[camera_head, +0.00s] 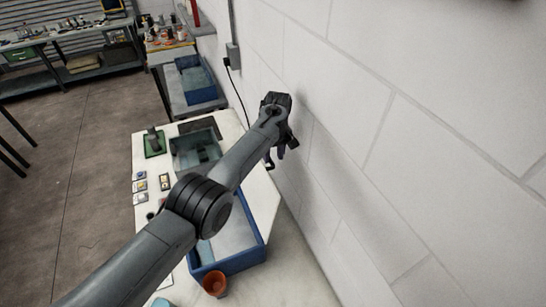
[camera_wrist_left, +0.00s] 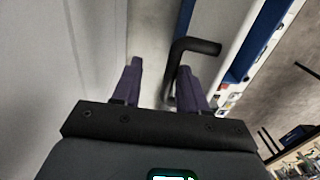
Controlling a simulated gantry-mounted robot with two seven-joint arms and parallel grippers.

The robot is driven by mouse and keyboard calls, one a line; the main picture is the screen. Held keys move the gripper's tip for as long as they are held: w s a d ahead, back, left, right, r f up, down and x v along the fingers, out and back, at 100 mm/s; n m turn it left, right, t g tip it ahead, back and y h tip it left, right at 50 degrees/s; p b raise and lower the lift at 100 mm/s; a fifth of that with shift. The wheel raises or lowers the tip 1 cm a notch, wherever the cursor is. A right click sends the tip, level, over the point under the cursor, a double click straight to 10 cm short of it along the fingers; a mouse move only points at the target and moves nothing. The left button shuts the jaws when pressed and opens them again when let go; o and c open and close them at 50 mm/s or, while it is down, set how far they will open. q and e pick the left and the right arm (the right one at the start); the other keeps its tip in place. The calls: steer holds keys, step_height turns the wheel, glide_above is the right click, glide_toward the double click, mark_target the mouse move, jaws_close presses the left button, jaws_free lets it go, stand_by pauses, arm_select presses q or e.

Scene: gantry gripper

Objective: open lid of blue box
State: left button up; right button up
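A blue box (camera_head: 236,265) stands on the white-topped table, partly hidden behind my left arm. A pale surface shows inside its blue rim; I cannot tell whether this is a lid or the inside. My left gripper (camera_head: 275,158) is beyond the box, close to the wall. In the left wrist view its two purple fingers (camera_wrist_left: 160,85) are apart. A dark bent bar (camera_wrist_left: 190,48), like a handle, shows between the fingertips, nearer the right finger. I cannot tell whether it touches. A blue and white edge (camera_wrist_left: 260,40) lies right of it. My right gripper is not in view.
The white wall (camera_head: 400,130) runs close along the right side. An orange cup (camera_head: 215,283) stands by the box's near end. A dark tray (camera_head: 196,150) and a green item (camera_head: 154,142) lie farther back. Another blue bin (camera_head: 196,80) sits beyond the table.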

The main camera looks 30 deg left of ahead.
arm_select(q)
step_height(320, 180, up, 9)
steer(key=b, duration=0.1)
steer(key=shift+w+r+b, duration=0.15)
steer(key=shift+w+b, duration=0.15)
steer(key=shift+w, duration=0.05)
stand_by(0.3)
